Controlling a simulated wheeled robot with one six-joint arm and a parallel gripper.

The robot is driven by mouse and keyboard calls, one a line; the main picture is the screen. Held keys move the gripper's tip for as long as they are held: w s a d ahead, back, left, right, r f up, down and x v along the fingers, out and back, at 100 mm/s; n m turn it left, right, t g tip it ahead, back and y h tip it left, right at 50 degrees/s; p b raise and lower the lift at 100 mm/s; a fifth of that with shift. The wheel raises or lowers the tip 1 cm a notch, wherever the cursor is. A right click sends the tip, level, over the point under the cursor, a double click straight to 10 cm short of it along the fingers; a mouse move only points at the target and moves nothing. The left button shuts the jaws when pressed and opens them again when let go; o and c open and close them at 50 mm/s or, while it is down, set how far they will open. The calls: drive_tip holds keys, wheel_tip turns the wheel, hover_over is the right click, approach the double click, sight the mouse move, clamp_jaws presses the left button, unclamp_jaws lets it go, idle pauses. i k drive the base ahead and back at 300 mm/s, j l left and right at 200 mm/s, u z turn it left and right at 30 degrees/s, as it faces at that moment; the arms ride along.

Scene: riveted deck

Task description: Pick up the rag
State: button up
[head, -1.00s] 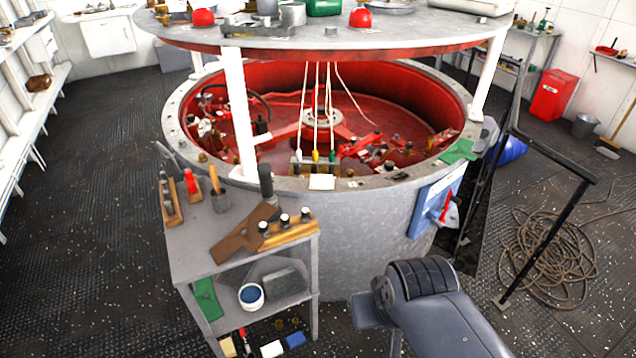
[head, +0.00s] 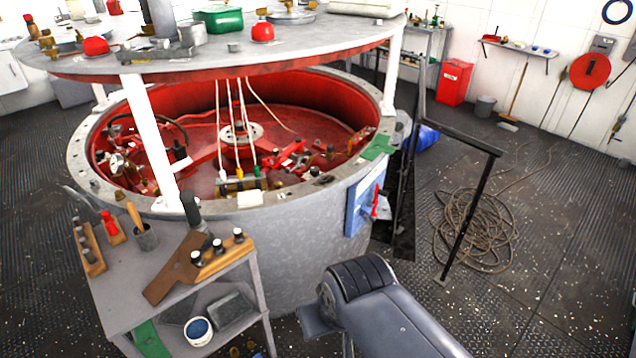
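No single thing is plainly the rag. A flat green cloth-like piece (head: 378,147) lies on the right side of the big round tub's rim. Another green piece (head: 150,340) is on the lower shelf of the small grey cart, partly cut off by the picture's bottom edge. A small whitish pad (head: 250,199) sits on the tub's front rim; I cannot tell if it is cloth. A part of my own arm shows at the bottom middle, but my gripper is not in view.
The grey tub (head: 285,250) with its red inside fills the middle, under a round raised top (head: 330,35). The cart (head: 215,285) holds tools at the front left. A black railing (head: 468,215) and coiled rope (head: 480,240) are on the right. Deck at far right is open.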

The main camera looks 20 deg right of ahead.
sight(245, 200)
drive_tip(key=i+l+u, duration=0.1)
drive_tip(key=i+l, duration=0.6)
drive_tip(key=i, duration=0.2)
drive_tip(key=i+l, duration=0.7)
drive_tip(key=i, duration=0.2)
drive_tip(key=u, duration=0.05)
